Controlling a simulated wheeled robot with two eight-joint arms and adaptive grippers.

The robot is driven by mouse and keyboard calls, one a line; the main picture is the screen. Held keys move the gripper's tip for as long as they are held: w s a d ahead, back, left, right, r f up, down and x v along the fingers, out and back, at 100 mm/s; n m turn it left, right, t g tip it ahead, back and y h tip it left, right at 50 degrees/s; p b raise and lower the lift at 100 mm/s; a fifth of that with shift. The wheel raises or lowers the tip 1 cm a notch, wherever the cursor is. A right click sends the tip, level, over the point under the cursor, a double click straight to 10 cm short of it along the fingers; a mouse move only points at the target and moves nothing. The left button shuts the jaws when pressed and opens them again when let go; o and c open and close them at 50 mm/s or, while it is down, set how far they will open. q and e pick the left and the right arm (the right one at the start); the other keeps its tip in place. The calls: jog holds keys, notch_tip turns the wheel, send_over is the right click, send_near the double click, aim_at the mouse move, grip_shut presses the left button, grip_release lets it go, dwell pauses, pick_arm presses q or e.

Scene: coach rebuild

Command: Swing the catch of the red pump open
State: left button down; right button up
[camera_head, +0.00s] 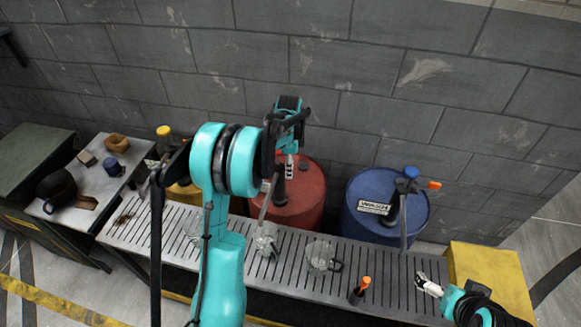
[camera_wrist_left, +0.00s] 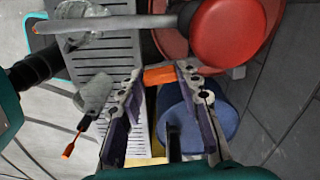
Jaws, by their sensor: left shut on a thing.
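The red drum (camera_head: 306,205) stands behind the slatted bench, partly hidden by my left arm. Its pump has a round red top (camera_wrist_left: 228,45) and a grey spout (camera_wrist_left: 110,22) reaching over the bench. My left gripper (camera_head: 288,160) is above the red drum. In the left wrist view its fingertips (camera_wrist_left: 160,86) are shut on the orange catch (camera_wrist_left: 158,75), beside the red top. The catch is hidden in the head view. My right gripper (camera_head: 428,286) is over the right end of the bench, away from the pump; its finger gap is too small to read.
A blue drum (camera_head: 362,228) with a blue-topped pump (camera_head: 411,172) stands to the right. Glass jugs (camera_head: 320,256) and a black orange-tipped item (camera_head: 360,290) stand on the slatted bench (camera_head: 395,290). A yellow box (camera_head: 495,270) is at the right; a block wall (camera_head: 340,100) is behind.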

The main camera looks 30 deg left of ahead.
dwell(0.3)
pick_arm(q)
jog(key=c, duration=1)
grip_release()
jog(key=shift+c, duration=0.2)
notch_tip(320, 180, up, 12)
